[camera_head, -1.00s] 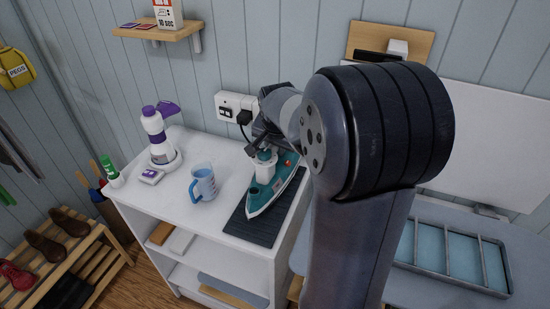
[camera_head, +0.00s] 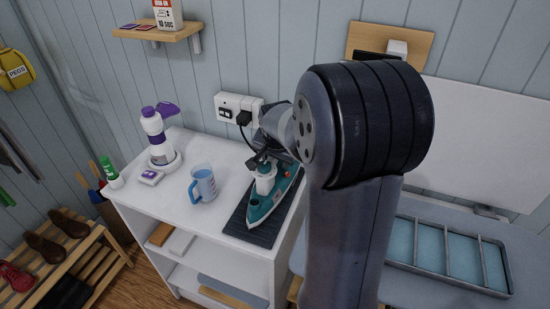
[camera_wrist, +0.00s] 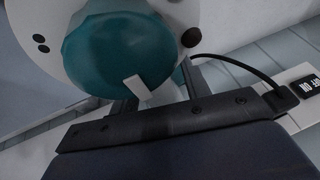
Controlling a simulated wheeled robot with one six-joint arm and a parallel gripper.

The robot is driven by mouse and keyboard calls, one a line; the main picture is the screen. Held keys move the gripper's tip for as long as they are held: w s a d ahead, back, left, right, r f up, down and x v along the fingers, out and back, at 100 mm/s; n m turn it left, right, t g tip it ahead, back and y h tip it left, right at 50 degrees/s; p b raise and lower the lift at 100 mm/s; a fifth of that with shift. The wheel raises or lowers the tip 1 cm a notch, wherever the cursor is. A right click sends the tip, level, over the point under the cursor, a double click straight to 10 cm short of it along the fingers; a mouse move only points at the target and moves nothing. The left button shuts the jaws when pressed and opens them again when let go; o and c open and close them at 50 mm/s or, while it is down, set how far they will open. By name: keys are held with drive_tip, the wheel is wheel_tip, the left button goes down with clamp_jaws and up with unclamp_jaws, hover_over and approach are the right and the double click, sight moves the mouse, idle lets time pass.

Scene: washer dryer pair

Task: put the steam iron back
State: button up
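The teal and white steam iron (camera_head: 275,195) is over the dark ribbed mat (camera_head: 239,230) at the right of the white cabinet top. Its pointed end faces the front of the cabinet. I cannot tell if its sole touches the mat. My gripper (camera_head: 260,160) is at the iron's rear top, partly hidden by my own arm. In the wrist view, the iron's teal and white body (camera_wrist: 115,55) fills the space ahead of my gripper (camera_wrist: 155,92), whose fingers run in behind it. The grip itself is mostly hidden, but the iron moves with my gripper.
A blue measuring jug (camera_head: 203,184) stands left of the mat. A white and purple bottle (camera_head: 156,135) stands farther left. A wall socket with a black plug (camera_head: 244,117) is behind the iron. A shallow tray (camera_head: 448,258) lies at the right.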

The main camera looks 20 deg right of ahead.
sight(277, 182)
drive_tip(key=shift+r, duration=0.5)
drive_tip(key=v, duration=1.1)
drive_tip(key=shift+s, duration=0.25)
